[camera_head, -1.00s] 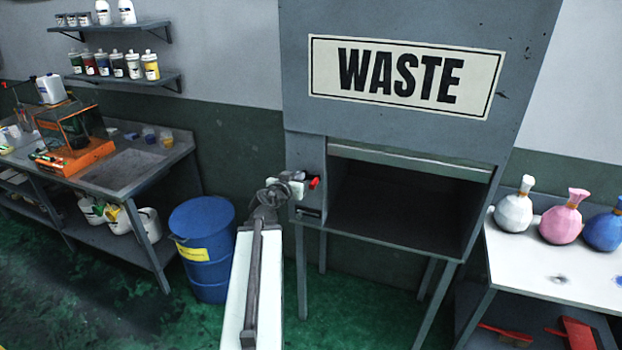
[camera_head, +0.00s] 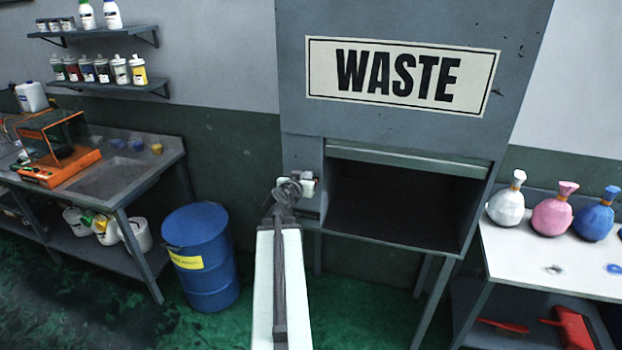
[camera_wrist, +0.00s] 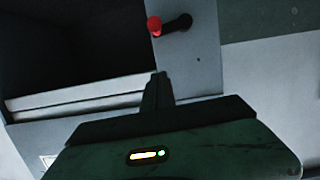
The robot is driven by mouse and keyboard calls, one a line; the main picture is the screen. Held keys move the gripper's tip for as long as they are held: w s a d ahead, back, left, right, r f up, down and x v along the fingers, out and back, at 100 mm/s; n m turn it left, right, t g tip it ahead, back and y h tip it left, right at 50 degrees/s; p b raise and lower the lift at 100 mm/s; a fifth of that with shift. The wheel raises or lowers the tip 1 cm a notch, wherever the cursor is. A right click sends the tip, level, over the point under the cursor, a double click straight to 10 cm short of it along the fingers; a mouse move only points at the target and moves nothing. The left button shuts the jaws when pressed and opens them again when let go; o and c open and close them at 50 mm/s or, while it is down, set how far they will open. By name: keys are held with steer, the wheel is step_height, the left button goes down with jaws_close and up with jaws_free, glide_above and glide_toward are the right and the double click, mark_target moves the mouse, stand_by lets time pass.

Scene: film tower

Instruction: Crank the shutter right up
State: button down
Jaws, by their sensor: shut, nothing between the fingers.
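The grey waste cabinet (camera_head: 300,80) has a dark opening. Its shutter (camera_head: 410,160) shows as a pale strip across the top of the opening, with the space below it clear. In the wrist view the scene is upside down, and the shutter's edge (camera_wrist: 80,98) lies at the lower left. A crank handle with a red knob (camera_wrist: 154,26) sticks out from the side panel. My gripper (camera_wrist: 160,76) is shut and empty, its tips in front of the panel and apart from the knob in the picture. In the head view my gripper (camera_head: 304,182) hides the crank.
A blue drum (camera_head: 200,260) stands left of the cabinet, near a workbench (camera_head: 110,180) with an orange machine (camera_head: 60,150). At right a white table (camera_head: 560,260) holds white, pink and blue tied bags. Green floor lies between them.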

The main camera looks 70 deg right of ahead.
steer(key=x, duration=0.2)
steer(key=b+x, duration=0.1)
steer(key=x, duration=0.3)
steer(key=shift+w+f, duration=0.2)
steer(key=shift+w, duration=0.1)
step_height(320, 180, down, 3)
steer(key=b, duration=0.3)
steer(key=shift+s+d, duration=0.15)
steer(key=shift+d, duration=0.05)
steer(key=shift+f+b, duration=0.25)
steer(key=shift+b, duration=0.25)
steer(key=shift+a+f, duration=0.1)
steer(key=shift+f, duration=0.15)
steer(key=shift+r, duration=0.1)
